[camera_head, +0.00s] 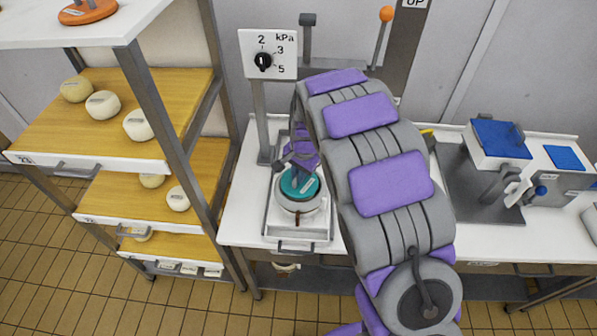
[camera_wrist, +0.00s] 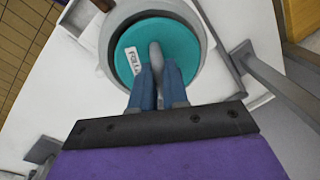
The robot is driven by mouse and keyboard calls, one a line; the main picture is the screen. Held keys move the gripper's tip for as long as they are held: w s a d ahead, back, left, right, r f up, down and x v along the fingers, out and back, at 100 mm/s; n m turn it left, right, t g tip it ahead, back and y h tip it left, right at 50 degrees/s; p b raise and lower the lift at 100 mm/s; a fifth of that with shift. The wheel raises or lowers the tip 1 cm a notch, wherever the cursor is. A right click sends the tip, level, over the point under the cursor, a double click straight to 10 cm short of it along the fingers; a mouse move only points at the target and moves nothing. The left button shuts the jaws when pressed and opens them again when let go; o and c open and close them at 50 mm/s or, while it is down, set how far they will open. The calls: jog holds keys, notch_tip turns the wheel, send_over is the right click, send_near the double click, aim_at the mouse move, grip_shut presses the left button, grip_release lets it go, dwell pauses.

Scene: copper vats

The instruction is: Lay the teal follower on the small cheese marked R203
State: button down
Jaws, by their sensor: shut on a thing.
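The teal follower (camera_head: 300,184) is a round disc with a small pale label and a grey handle. In the head view it lies at the mouth of a small pale round vessel or mould (camera_head: 299,203) on the white table. In the wrist view the follower (camera_wrist: 140,60) sits inside a grey-white rim (camera_wrist: 106,42). My gripper (camera_wrist: 160,75) is shut on the follower's grey handle, above the disc. The cheese under the follower is hidden, and I cannot read an R203 mark. I cannot tell whether the follower touches what is below it.
A kPa dial (camera_head: 263,62) on a post stands behind the mould. A shelf rack (camera_head: 150,100) with several pale cheeses is at the left. A blue-topped device (camera_head: 498,140) stands at the right of the table. An orange disc (camera_head: 88,10) lies on the top shelf.

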jog(key=c, duration=1.1)
grip_release()
jog(key=shift+o, duration=0.2)
jog(key=shift+r, duration=0.1)
jog(key=shift+r+p, duration=1.5)
jog(key=shift+r, duration=1.9)
